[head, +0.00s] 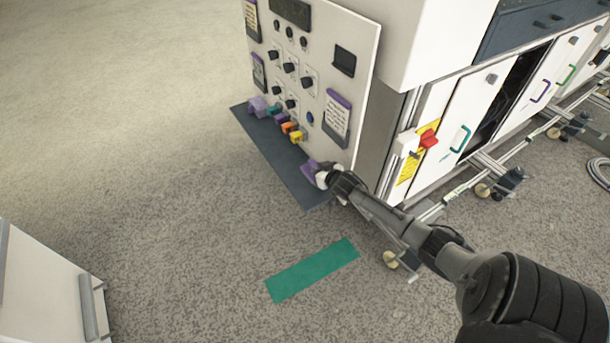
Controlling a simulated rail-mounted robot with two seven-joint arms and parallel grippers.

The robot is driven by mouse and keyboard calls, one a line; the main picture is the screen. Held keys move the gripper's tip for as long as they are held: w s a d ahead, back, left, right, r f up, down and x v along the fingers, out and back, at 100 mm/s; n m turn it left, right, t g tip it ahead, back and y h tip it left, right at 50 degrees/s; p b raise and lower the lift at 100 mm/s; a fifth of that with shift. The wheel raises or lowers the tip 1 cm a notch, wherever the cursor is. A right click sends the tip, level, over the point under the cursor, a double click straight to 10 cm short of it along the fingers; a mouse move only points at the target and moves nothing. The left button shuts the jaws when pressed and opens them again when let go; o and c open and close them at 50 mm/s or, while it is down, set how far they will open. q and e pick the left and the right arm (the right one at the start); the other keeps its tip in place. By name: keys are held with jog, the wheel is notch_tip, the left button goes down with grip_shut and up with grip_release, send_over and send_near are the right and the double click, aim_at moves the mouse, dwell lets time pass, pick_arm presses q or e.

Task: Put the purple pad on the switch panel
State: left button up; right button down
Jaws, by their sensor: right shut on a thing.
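The switch panel (318,78) is an upright white board with several black knobs, small lamps and a dark display, at the top centre in the head view. A dark ledge (262,150) runs along its foot. My right gripper (323,177) is at the near right end of this ledge, low in front of the panel. It is shut on the purple pad (311,167), which shows only as a small purple patch beside the fingers. I cannot tell whether the pad touches the ledge. My left gripper is out of view.
A light purple block (257,106) and small teal, orange and yellow pieces (297,137) sit along the ledge. Purple-topped label cards (337,118) hang on the panel. A red switch (428,139) is on the cabinet at right. A green strip (312,269) lies on open floor.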

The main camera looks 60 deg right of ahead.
notch_tip(320, 180, down, 9)
jog(key=b, duration=0.4)
jog(key=shift+a+b, duration=0.1)
jog(key=shift+b, duration=0.3)
jog(key=c, duration=1.5)
grip_release()
jog(key=shift+f, duration=0.15)
jog(key=o, duration=0.5)
